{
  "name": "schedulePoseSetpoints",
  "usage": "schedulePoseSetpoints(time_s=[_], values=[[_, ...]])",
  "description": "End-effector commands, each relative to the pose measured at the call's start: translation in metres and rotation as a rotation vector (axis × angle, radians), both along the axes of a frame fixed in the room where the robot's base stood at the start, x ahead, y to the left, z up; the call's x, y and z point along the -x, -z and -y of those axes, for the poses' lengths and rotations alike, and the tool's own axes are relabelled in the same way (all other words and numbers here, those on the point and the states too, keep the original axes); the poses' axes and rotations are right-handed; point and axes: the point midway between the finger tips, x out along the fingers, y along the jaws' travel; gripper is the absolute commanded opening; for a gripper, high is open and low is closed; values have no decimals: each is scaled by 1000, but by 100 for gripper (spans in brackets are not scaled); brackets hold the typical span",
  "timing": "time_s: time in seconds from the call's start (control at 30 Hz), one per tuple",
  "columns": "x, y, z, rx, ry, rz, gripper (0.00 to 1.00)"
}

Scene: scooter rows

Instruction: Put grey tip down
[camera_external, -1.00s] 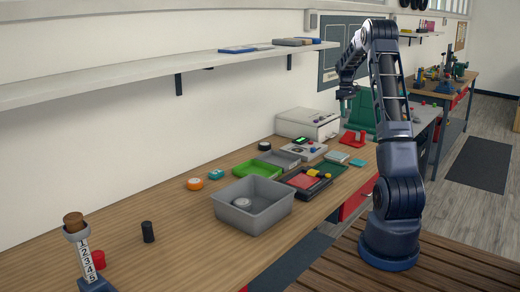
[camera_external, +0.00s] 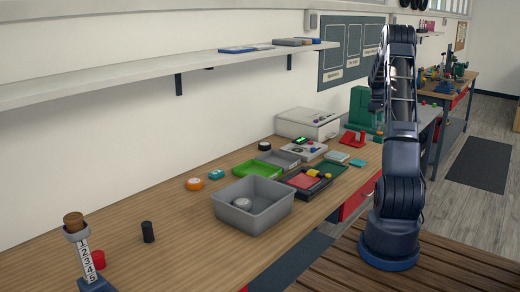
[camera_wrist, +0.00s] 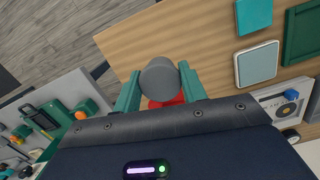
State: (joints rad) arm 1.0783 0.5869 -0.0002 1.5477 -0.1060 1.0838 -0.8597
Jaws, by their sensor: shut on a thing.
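My gripper (camera_wrist: 160,80) is shut on the grey tip (camera_wrist: 159,74), a grey cylinder held between its two green fingers in the wrist view. The tip's round end faces the camera. A red piece (camera_wrist: 168,102) shows just behind the tip, partly hidden by it and my gripper. I cannot tell whether they touch. In the external view my arm is raised at the right end of the wooden bench (camera_external: 150,215), and my gripper and the grey tip cannot be made out clearly there.
A grey bin (camera_external: 255,220) holds a round grey-white item. A green tray (camera_external: 258,169), a dark tray (camera_external: 310,190), a white box (camera_external: 308,122) and a red stand (camera_external: 353,138) crowd the bench's far part. A long wall shelf (camera_external: 150,68) hangs above. The bench's middle left is mostly clear.

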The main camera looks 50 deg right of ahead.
Motion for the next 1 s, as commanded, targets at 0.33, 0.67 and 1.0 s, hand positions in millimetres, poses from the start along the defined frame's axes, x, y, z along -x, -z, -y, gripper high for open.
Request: schedulePoseSetpoints(time_s=[0.33,0.67,1.0], values=[[0,67,-1,-2,0,-2,20],[0,90,-1,-2,0,-2,20],[0,120,0,0,1,0,20]])
